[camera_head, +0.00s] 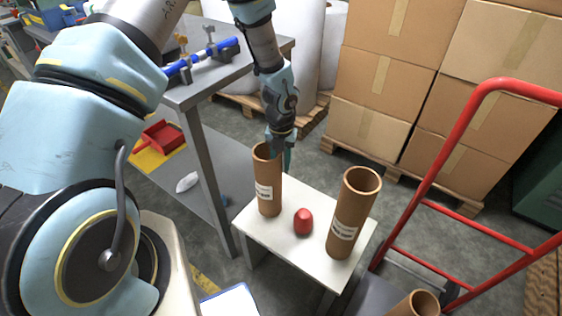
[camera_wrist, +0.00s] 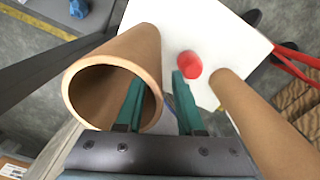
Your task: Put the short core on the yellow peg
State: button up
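The shorter brown cardboard core (camera_head: 269,197) stands upright with a white label at the left of a small white table. In the wrist view its open mouth and wall (camera_wrist: 142,48) fill the left side. My gripper (camera_head: 281,152) is at its top rim, pointing down. Its teal fingers (camera_wrist: 158,100) are apart: the left one overlaps the mouth and seems to be inside, the right one is outside the wall. I cannot tell whether either touches. A taller core (camera_head: 351,215) stands at the right of the table. No yellow peg can be made out for sure.
A red rounded object (camera_head: 303,222) sits between the cores on the white table (camera_head: 281,246). A grey workbench (camera_head: 205,85) with a blue fixture (camera_head: 202,59) is at left. A red hand truck (camera_head: 437,166) and another core (camera_head: 416,304) are at right. Stacked boxes (camera_head: 395,85) stand behind.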

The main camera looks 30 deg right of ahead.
notch_tip(320, 180, up, 12)
jog(key=shift+r+b, duration=0.15)
jog(key=shift+b, duration=0.3)
jog(key=w+a+r+n, duration=0.2)
jog(key=a+r+n, duration=0.2)
jog(key=a+n, duration=0.55)
jog(key=w+a+r+n, duration=0.2)
jog(key=a+r+n, duration=0.2)
jog(key=a+n, duration=0.6)
jog(key=s+a+r+n, duration=0.2)
jog(key=a+n, duration=0.5)
jog(key=n, duration=0.4)
jog(key=s+a+r+n+t, duration=0.1)
jog(key=s+a+r+n, duration=0.2)
jog(key=a+n, duration=0.4)
jog(key=n, duration=0.5)
jog(key=shift+s+t, duration=0.25)
jog(key=shift+t, duration=0.05)
jog(key=shift+r, duration=0.1)
